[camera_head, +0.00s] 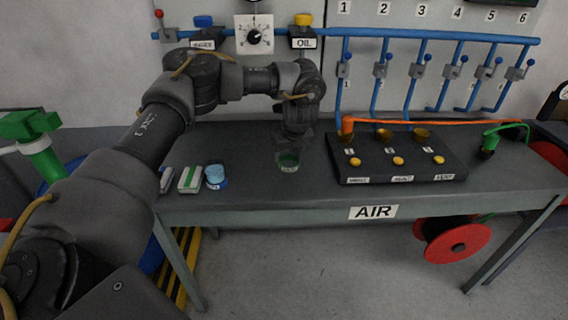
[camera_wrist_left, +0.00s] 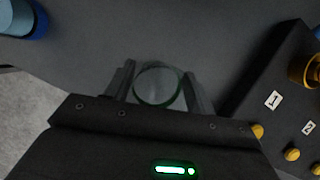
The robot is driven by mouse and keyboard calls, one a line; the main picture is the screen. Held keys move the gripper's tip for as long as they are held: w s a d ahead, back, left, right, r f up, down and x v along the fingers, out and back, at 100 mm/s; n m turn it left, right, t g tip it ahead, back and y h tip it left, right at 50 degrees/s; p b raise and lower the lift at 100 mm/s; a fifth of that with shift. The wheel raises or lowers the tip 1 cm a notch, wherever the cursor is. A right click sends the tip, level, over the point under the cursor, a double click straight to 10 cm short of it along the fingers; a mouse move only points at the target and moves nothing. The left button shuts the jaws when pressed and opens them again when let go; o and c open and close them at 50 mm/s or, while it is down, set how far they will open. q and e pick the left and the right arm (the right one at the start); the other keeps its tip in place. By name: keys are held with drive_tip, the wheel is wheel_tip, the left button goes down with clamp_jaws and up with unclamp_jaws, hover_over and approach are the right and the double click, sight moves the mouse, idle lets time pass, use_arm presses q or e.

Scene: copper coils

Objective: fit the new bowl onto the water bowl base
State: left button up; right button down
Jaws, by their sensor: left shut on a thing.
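A clear round bowl with a green band (camera_head: 288,163) is at the table's left middle in the head view. My left gripper (camera_head: 291,145) points down over it and is shut on it; the bowl (camera_wrist_left: 157,88) sits between the two fingers (camera_wrist_left: 159,80) in the left wrist view. I cannot tell whether it touches the table. A light-blue bowl-like cup with a darker blue base (camera_head: 215,177) stands to its left. On the wall panel are a blue-topped unit (camera_head: 204,40) with a small, hard-to-read sign and a yellow-topped unit marked OIL (camera_head: 303,38). Which one is the water bowl base is unclear. My right gripper is out of view.
A black block (camera_head: 400,155) with orange cups and yellow buttons stands right of the bowl. A white-and-green box (camera_head: 190,179) lies at the table's left end. Blue pipes with valves (camera_head: 430,65) and a dial (camera_head: 254,35) line the wall.

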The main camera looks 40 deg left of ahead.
sight(285, 162)
use_arm(q)
drive_tip(key=shift+a+f, duration=0.35)
drive_tip(key=shift+s+d+p+x, duration=0.1)
drive_tip(key=shift+d+p+x, duration=0.1)
drive_tip(key=shift+x, duration=0.8)
drive_tip(key=shift+s+d+p+x, duration=0.1)
drive_tip(key=shift+s+p+x, duration=0.05)
drive_tip(key=shift+x, duration=0.8)
drive_tip(key=o, duration=1.1)
drive_tip(key=shift+f, duration=0.25)
